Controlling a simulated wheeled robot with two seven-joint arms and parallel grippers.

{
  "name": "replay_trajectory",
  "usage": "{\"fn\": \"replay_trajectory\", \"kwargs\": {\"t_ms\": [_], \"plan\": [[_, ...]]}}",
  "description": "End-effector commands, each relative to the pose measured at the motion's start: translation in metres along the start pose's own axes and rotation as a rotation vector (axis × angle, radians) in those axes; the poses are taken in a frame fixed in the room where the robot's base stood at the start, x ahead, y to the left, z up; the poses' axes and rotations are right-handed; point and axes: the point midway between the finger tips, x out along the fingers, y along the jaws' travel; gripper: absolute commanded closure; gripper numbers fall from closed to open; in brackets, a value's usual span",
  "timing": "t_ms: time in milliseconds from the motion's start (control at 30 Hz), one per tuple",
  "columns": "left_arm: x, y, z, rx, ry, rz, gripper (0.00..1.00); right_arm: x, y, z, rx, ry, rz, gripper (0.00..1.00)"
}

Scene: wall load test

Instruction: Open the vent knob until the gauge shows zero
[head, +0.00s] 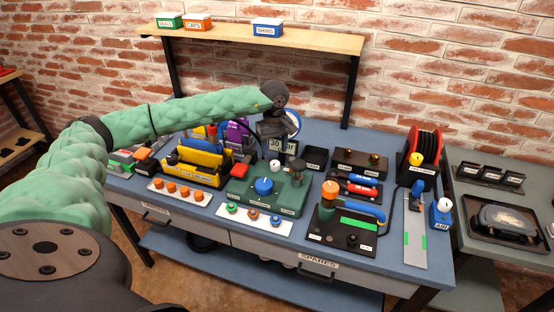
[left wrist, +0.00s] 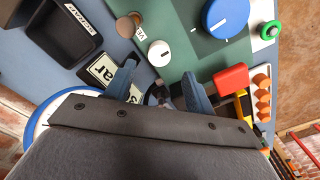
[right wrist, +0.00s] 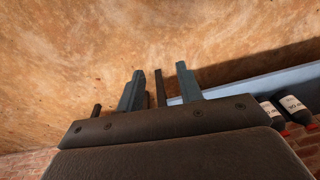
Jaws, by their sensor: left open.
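A green panel (head: 240,201) on the blue bench carries a large blue knob (head: 264,186) and a white knob (head: 275,163) behind it. In the left wrist view the white knob (left wrist: 159,53) has a dark mark and sits by a partly visible label starting "VE". A sign reading "30 bar" (head: 281,144) stands behind the panel. A round blue-rimmed gauge (head: 294,120) is mostly hidden by my left gripper; I cannot read its face. My left gripper (left wrist: 158,88) is open and empty, close to the white knob but apart from it. My right gripper (right wrist: 160,87) is open and empty, away from the panel.
A yellow tool holder (head: 190,166) stands left of the panel, and a black board (head: 340,236) with an orange knob stands right. A white strip (head: 254,222) with coloured knobs lies in front. A red reel (head: 425,150) is at the right. A wooden shelf (head: 255,36) runs above.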

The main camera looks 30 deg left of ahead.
Motion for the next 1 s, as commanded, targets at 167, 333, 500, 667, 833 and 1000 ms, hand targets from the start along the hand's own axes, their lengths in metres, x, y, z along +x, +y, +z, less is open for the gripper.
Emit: {"fn": "replay_trajectory", "kwargs": {"t_ms": [167,333,500,667,833,1000], "plan": [[0.019,0.0,0.001,0.0,-0.002,-0.002,0.46,0.026,0.004,0.01,0.0,-0.005,0.005,0.64],[0.039,-0.001,0.001,0.0,-0.002,-0.002,0.46,0.052,0.009,0.022,0.0,-0.008,0.01,0.64],[0.055,-0.001,0.0,-0.001,-0.001,-0.002,0.46,0.072,0.013,0.032,0.0,-0.008,0.014,0.64],[0.064,0.0,0.001,-0.001,-0.002,0.0,0.46,0.083,0.015,0.037,0.0,-0.007,0.016,0.64],[0.066,0.0,0.001,0.0,-0.001,0.001,0.46,0.086,0.015,0.039,0.0,-0.007,0.017,0.64],[0.066,0.0,0.001,0.0,-0.001,0.0,0.46,0.086,0.015,0.039,0.0,-0.007,0.017,0.64]]}}
